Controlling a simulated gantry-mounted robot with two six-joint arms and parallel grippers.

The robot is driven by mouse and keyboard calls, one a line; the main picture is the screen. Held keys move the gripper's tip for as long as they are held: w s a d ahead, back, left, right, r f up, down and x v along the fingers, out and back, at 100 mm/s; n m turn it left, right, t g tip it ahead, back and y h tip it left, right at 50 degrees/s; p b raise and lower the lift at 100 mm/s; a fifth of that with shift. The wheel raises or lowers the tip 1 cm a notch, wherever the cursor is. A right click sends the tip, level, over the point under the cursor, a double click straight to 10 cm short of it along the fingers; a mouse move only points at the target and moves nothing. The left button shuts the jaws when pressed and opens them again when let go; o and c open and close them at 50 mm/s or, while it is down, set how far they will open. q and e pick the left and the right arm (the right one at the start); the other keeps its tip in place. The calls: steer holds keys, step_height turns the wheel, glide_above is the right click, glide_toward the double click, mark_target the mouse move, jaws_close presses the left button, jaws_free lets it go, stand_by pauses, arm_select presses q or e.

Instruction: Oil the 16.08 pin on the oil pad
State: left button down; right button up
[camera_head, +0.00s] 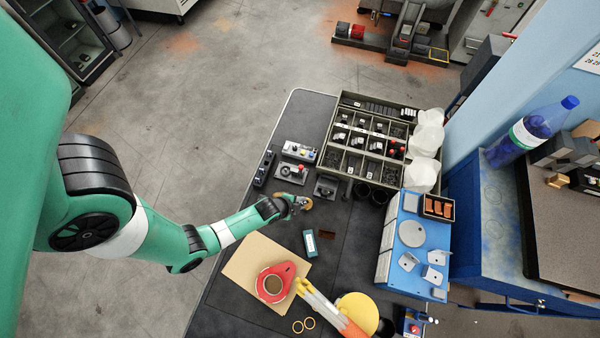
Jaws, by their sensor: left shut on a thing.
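My left gripper (297,204) is over the dark bench mat, left of the sorting rack. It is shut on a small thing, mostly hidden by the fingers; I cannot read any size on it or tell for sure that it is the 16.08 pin. A small round tan thing (308,203) shows right at the fingertips. It may be the oil pad, but it is partly covered, and I cannot tell whether the held thing touches it. My right gripper is not in view.
A compartment rack (342,150) stands behind. Small fixtures (293,174) stand just beyond the gripper. A blue stand (388,255) is on the right. Bare mat lies between.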

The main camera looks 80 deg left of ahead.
arm_select(q)
steer(key=shift+f+b, duration=0.4)
steer(key=shift+f, duration=0.2)
stand_by(1.1)
step_height(320, 180, up, 7)
steer(key=p, duration=0.7)
steer(key=shift+r, duration=0.15)
